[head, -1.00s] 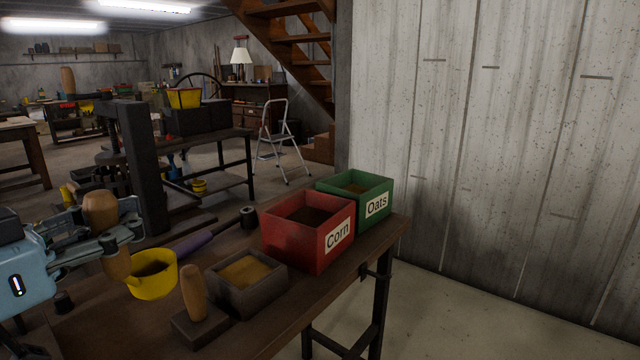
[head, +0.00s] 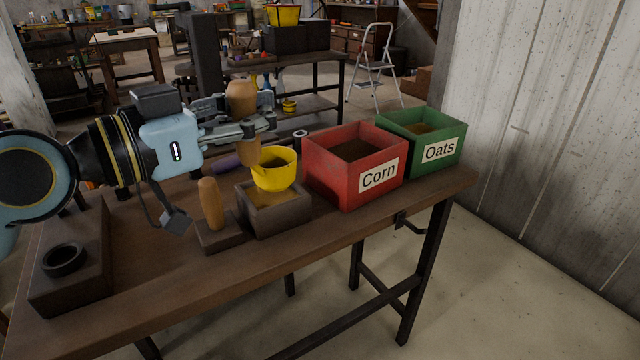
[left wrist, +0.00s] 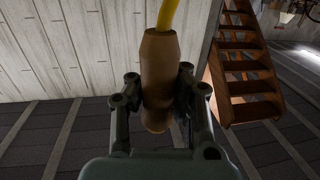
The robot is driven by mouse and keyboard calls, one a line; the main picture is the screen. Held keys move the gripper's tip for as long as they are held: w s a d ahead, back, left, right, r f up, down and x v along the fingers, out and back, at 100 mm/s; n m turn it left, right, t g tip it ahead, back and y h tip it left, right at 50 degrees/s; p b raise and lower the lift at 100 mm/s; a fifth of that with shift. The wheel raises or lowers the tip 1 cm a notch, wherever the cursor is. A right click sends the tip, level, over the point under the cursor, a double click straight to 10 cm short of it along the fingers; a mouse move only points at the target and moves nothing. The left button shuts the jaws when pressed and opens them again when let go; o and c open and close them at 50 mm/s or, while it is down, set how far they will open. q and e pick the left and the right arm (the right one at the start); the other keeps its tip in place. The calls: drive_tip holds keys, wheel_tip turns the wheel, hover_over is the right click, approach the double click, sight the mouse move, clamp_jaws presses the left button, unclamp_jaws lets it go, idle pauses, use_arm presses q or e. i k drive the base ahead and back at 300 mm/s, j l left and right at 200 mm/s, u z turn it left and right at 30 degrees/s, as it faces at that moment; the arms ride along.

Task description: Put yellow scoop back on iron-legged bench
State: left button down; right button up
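The yellow scoop (head: 276,169) has a yellow cup and a wooden handle. My left gripper (head: 245,127) is shut on the handle, which stands upright between its fingers. In the left wrist view the wooden handle (left wrist: 158,80) sits between the fingers, and the cup is out of view. The cup is in front of or just above a small dark box of tan contents (head: 291,213); whether it touches the box I cannot tell. The iron-legged bench (head: 330,238) has a brown wooden top and dark metal legs. My right gripper is not in view.
A red Corn box (head: 329,183) and a green Oats box (head: 444,165) stand at the bench's right end. A wooden-handled block (head: 211,207) stands left of the small box. A dark block with a round ring (head: 66,258) is at the left. The front strip of the bench is bare.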

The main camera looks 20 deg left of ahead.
sight(154, 261)
drive_tip(key=i+l+u, duration=0.15)
drive_tip(key=l+u, duration=0.3)
drive_tip(key=l, duration=0.3)
drive_tip(key=l+u, duration=0.5)
drive_tip(key=l, duration=0.3)
drive_tip(key=i+j+u, duration=0.1)
drive_tip(key=u, duration=0.3)
drive_tip(key=i+j+u, duration=0.1)
drive_tip(key=u, duration=0.25)
drive_tip(key=i+j+u, duration=0.1)
drive_tip(key=i, duration=0.2)
